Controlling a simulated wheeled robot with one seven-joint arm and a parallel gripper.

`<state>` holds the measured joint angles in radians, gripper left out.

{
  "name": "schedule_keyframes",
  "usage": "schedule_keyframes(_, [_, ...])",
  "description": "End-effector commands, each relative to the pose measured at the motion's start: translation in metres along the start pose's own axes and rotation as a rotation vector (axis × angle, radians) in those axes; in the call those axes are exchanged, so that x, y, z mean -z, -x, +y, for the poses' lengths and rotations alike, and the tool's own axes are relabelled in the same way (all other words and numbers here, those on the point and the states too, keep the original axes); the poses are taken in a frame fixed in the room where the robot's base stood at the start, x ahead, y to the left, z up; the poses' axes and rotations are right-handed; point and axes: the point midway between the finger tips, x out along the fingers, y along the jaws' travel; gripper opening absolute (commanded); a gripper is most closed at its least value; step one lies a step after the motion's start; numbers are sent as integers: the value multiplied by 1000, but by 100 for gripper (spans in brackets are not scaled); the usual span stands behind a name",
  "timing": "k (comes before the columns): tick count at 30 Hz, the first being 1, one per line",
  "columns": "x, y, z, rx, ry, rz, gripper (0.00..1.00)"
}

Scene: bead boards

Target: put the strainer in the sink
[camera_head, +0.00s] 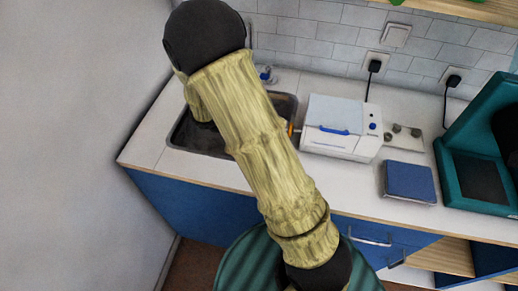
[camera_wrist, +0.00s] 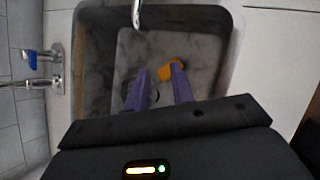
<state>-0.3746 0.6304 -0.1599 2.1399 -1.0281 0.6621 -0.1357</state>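The sink (camera_wrist: 95,65) is a dark grey basin below my gripper in the wrist view. It also shows in the head view (camera_head: 187,137), partly covered by my arm. My gripper (camera_wrist: 158,88) points down into the basin, with its two purple fingers apart. An orange piece (camera_wrist: 168,70) shows at the tip of the right finger, and a small dark round shape lies between the fingers. These may be parts of the strainer, but I cannot tell for sure. No grip on them is visible. In the head view my arm hides the gripper.
A faucet (camera_wrist: 137,14) reaches over the basin, and a blue-marked tap (camera_wrist: 40,58) stands at its left. Right of the sink are a white appliance (camera_head: 340,130), a blue flat box (camera_head: 409,182) and a teal machine (camera_head: 475,165). A wall stands close at left.

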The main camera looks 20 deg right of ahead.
Motion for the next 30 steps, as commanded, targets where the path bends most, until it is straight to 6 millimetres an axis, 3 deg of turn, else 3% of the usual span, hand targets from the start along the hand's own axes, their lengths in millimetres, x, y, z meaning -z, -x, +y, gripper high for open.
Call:
schedule_keyframes(3, [-20,16,-22,100,-208,86,24])
schedule_keyframes(9, [-42,45,-56,250,-554,219,24])
schedule_keyframes(21, [-72,101,-100,463,-1221,441,24])
schedule_keyframes(30, [-77,107,-104,493,-1331,471,24])
